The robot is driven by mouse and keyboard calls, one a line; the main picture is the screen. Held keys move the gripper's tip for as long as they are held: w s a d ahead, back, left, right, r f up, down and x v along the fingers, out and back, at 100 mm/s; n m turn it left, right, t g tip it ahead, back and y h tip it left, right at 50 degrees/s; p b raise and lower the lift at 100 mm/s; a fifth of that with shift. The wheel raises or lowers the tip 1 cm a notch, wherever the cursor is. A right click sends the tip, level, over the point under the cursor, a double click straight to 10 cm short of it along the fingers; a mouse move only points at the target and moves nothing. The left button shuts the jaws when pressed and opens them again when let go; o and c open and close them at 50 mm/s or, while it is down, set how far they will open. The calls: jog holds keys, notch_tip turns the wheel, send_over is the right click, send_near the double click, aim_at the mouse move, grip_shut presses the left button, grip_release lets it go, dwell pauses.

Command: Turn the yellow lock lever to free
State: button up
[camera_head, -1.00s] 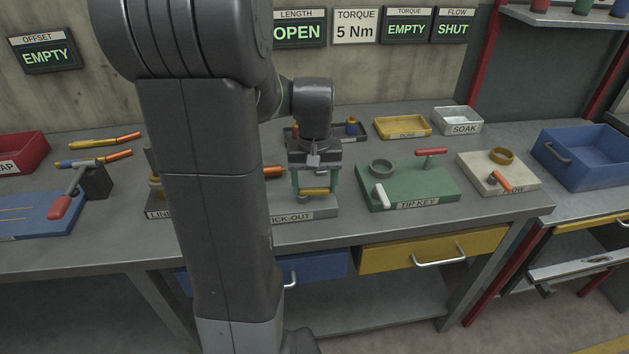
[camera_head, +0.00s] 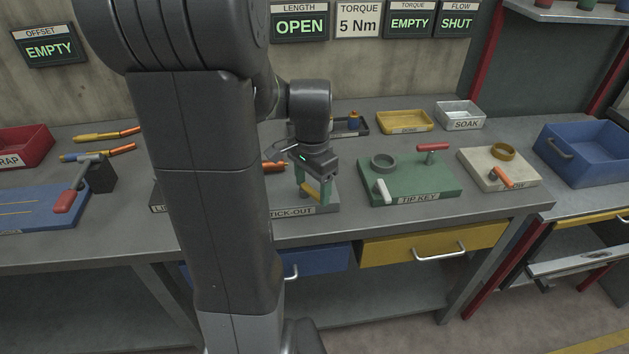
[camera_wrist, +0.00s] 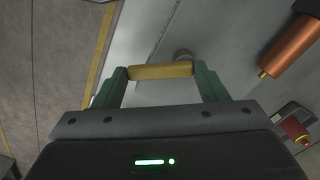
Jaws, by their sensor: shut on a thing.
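The yellow lock lever (camera_head: 311,190) is on the grey stick-out block (camera_head: 322,207) at the front of the bench. In the head view it lies at a slant. My gripper (camera_head: 310,189) points down over it, with its green fingers shut on the lever. In the wrist view the yellow lever (camera_wrist: 160,71) spans between the two green fingertips, and a grey round pivot (camera_wrist: 183,55) shows just beyond it. My own arm hides part of the block's left side in the head view.
The green tip-key board (camera_head: 440,190) with a white lever and a red handle stands to the right. A copper-coloured cylinder (camera_wrist: 292,45) lies close by in the wrist view. Red-handled lever (camera_head: 64,200) and blue board are at left. The bench front edge is near.

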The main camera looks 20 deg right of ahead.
jog(key=m, duration=0.2)
jog(key=a+m, duration=0.1)
jog(key=m, duration=0.3)
jog(key=shift+a, duration=0.25)
dwell(0.5)
jog(key=o, duration=1)
notch_tip(320, 180, up, 14)
jog(key=shift+f+p, duration=0.1)
jog(key=shift+p, duration=0.3)
notch_tip(320, 180, down, 14)
dwell(0.4)
